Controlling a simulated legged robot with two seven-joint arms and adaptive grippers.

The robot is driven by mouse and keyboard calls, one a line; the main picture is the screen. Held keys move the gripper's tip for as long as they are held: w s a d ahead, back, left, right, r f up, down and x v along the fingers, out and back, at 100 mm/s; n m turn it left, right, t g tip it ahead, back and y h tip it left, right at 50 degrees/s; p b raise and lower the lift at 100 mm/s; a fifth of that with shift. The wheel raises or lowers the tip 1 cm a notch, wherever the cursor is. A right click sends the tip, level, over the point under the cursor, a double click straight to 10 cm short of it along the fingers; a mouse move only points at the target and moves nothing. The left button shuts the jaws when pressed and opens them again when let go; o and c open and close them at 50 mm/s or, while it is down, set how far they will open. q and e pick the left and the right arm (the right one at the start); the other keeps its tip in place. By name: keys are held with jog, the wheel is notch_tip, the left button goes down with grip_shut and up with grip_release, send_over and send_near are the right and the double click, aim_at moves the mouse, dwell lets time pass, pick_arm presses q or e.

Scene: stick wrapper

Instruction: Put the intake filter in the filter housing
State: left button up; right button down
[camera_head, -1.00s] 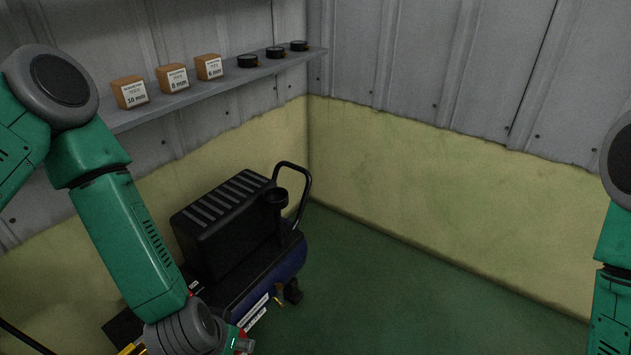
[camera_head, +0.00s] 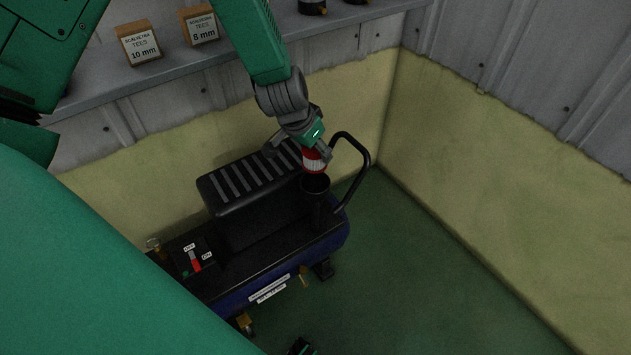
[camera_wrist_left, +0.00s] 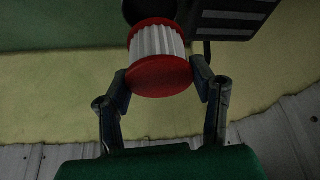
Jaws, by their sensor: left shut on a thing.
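The intake filter (camera_head: 315,161), white and pleated with red end caps, is in my left gripper (camera_head: 312,153). In the left wrist view the filter (camera_wrist_left: 158,44) sits between the two fingers (camera_wrist_left: 160,80), which are shut on its near red cap. The filter housing (camera_head: 316,184) is a black open cup on the compressor. The filter is upright or nearly so, just above the cup's mouth. Whether it touches the rim I cannot tell. In the wrist view the dark housing (camera_wrist_left: 148,9) shows behind the filter, partly hidden by it.
The blue compressor (camera_head: 329,240) has a black ribbed cover (camera_head: 240,200) left of the housing and a black handle (camera_head: 366,160) right of it. A shelf (camera_head: 100,95) with boxes runs along the wall above. Green floor (camera_head: 420,290) lies clear at the right.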

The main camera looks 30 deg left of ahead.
aim_at(316, 165)
pick_arm(q)
jog(key=f+b, duration=0.1)
jog(key=f, duration=0.4)
jog(key=shift+d+f, duration=0.1)
jog(key=shift+d, duration=0.1)
jog(key=f+b, duration=0.1)
jog(key=f, duration=0.3)
jog(key=shift+a+f, duration=0.1)
jog(key=shift+a, duration=0.1)
jog(key=shift+c, duration=0.6)
jog(key=shift+d, duration=0.1)
jog(key=o, duration=1.2)
jog(key=shift+o, duration=0.2)
